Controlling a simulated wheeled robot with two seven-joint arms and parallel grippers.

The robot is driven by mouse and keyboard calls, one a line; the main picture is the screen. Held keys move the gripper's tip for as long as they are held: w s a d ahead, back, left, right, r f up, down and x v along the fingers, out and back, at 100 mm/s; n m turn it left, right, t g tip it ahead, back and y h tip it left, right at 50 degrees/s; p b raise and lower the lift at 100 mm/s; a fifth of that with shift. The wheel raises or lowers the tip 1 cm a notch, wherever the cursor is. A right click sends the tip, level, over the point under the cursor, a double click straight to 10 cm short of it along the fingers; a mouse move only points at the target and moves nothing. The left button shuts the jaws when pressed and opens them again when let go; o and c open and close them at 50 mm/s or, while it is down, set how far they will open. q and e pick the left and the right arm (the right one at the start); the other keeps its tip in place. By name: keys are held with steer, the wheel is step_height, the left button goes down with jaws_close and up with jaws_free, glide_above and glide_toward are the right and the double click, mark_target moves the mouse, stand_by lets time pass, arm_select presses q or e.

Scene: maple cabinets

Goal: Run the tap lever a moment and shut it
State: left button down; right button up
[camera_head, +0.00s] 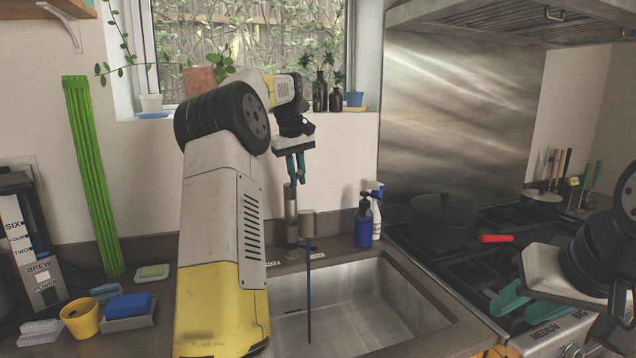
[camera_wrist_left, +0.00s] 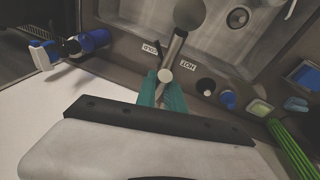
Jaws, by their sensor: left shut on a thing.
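The tap (camera_head: 291,215) stands behind the sink (camera_head: 345,300), with its spout end (camera_head: 307,226) over the basin. A thin blue stream of water (camera_head: 309,295) falls from the spout into the sink. My left gripper (camera_head: 296,178) reaches down from above and is shut on the lever at the top of the tap; the fingers largely hide the lever. In the left wrist view the teal fingers (camera_wrist_left: 161,92) close around it, with the spout (camera_wrist_left: 188,14) beyond. My right gripper (camera_head: 511,314) is open and empty over the front of the stove at the right.
A blue soap bottle (camera_head: 363,226) and a spray bottle (camera_head: 376,210) stand just right of the tap. A black pot (camera_head: 443,220) sits on the stove. A yellow cup (camera_head: 80,319) and a blue sponge (camera_head: 127,305) are left of the sink. The basin looks empty.

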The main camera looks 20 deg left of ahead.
arm_select(q)
steer(key=shift+w+a+r+g, duration=0.15)
steer(key=shift+r+g, duration=0.1)
steer(key=shift+g, duration=0.05)
steer(key=c, duration=1.4)
jaws_free()
steer(key=shift+c, duration=0.2)
steer(key=shift+r, duration=0.1)
step_height(320, 180, up, 8)
steer(key=s, duration=0.1)
steer(key=shift+s+a+f, duration=0.15)
steer(key=shift+a+f, duration=0.05)
steer(key=shift+f, duration=0.05)
